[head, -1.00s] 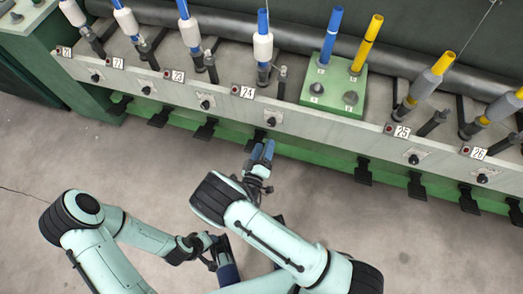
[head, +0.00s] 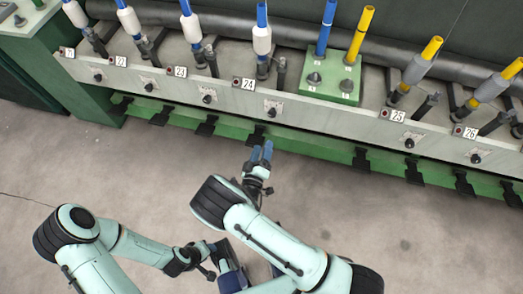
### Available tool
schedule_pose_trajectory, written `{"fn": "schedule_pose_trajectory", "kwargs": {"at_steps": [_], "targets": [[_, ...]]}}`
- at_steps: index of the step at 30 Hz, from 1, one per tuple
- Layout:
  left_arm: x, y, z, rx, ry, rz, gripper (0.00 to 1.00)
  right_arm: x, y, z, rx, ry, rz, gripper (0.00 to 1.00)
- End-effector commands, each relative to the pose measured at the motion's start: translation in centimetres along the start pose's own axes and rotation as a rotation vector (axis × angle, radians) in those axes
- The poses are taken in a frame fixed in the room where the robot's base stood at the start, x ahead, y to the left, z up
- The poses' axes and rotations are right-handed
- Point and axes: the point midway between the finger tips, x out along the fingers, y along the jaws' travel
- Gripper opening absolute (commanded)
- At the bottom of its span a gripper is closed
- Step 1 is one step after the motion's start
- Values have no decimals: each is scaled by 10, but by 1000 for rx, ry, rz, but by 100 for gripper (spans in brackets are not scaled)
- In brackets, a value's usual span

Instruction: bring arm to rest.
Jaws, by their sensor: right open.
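My right gripper (head: 262,153) shows in the middle of the head view with its blue fingers apart and nothing between them. It hangs over the floor just in front of the machine's green lower ledge. My left arm (head: 130,247) comes in from the left and bends towards the centre. My left gripper is low in the picture, beside and partly behind the right arm, and its fingertips cannot be made out.
The spinning frame (head: 330,118) spans the top, with numbered spindles and black pedals. A green block (head: 333,82) on it carries a blue tube (head: 326,28) and a yellow tube (head: 359,34). The concrete floor (head: 400,235) is clear at right.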

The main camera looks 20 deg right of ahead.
Motion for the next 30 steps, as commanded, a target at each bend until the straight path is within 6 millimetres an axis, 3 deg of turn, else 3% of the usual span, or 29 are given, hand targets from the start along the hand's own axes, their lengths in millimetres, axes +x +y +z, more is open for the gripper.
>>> {"fn": "schedule_pose_trajectory", "kwargs": {"at_steps": [14,17,20,23,25,27,30], "targets": [[-3,1,0,0,-1,0,43,1,1,4,1,-15,-13,61],[-16,4,4,1,-11,1,43,2,4,28,15,-102,-89,61],[-39,10,12,3,-33,1,43,-6,6,74,64,-286,-246,61],[-65,18,21,5,-65,0,43,-40,10,124,162,-544,-447,61],[-83,23,27,6,-89,-1,43,-74,14,146,248,-732,-582,61],[-99,28,32,7,-113,-2,43,-113,23,155,339,-911,-709,61],[-121,35,38,9,-145,-3,43,-166,42,148,461,-1136,-869,61]]}}
